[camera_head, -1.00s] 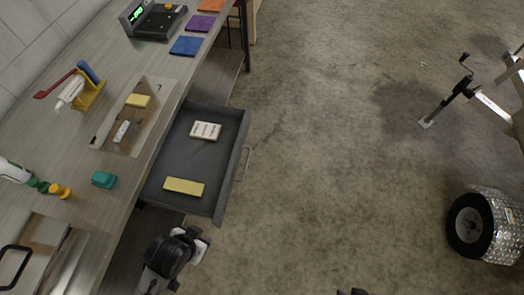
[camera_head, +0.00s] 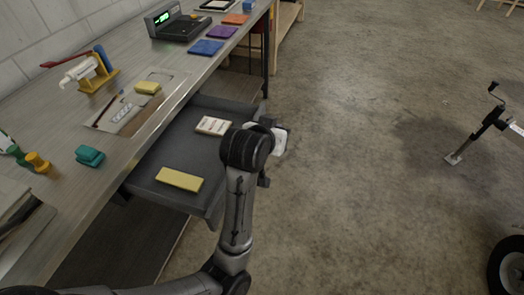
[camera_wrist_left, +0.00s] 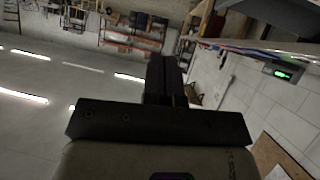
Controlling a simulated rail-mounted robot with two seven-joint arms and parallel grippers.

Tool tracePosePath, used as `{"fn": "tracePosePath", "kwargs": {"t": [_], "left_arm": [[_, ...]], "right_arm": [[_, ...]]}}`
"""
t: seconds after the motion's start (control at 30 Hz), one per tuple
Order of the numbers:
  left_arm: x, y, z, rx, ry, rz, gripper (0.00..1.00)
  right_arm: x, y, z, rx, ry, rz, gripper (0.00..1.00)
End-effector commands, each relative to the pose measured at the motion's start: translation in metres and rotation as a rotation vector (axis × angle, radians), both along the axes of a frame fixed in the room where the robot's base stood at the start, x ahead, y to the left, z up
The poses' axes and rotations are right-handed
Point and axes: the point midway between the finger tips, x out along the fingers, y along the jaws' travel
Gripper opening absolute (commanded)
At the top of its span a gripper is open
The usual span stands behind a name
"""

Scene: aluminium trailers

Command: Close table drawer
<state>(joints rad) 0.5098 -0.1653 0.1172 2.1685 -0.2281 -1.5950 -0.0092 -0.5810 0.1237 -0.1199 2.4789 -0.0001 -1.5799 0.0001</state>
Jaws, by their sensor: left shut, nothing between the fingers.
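The grey table drawer (camera_head: 184,147) is pulled out from under the workbench. A white labelled box (camera_head: 213,125) and a yellow block (camera_head: 179,179) lie in it. My forearm hides part of the front and the handle. I cannot tell whether the gripper touches the drawer. My right gripper is not in view.
The workbench top (camera_head: 130,65) holds a teal block (camera_head: 90,155), a yellow sponge (camera_head: 147,87), coloured cloths and a scale (camera_head: 181,27). Open concrete floor (camera_head: 350,180) lies right of the drawer. A trailer jack (camera_head: 475,125) and wheel (camera_head: 510,268) are at the far right.

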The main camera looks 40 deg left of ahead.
Motion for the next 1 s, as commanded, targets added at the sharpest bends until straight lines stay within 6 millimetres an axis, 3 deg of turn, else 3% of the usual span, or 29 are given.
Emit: {"fn": "tracePosePath", "kwargs": {"t": [0.03, 0.17, 0.3, 0.4, 0.6, 0.83, 1.0], "left_arm": [[0.017, 0.003, -0.007, -0.023, -0.015, 0.033, 0.00], [0.054, 0.014, -0.005, -0.059, 0.023, 0.131, 0.00], [0.087, 0.017, -0.024, -0.045, 0.194, 0.238, 0.00], [0.097, 0.016, -0.045, 0.022, 0.356, 0.302, 0.00], [0.094, 0.019, -0.076, 0.174, 0.601, 0.383, 0.00], [0.088, 0.026, -0.089, 0.262, 0.704, 0.416, 0.00], [0.090, 0.037, -0.107, 0.266, 0.711, 0.418, 0.00]], "right_arm": [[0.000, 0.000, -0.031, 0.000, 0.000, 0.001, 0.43], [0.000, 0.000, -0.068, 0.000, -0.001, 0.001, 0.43], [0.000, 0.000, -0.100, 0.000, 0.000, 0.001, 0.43], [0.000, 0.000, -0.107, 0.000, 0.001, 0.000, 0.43], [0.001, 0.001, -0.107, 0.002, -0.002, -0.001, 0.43], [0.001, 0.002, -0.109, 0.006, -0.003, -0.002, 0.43], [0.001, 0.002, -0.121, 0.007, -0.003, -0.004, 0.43]]}}
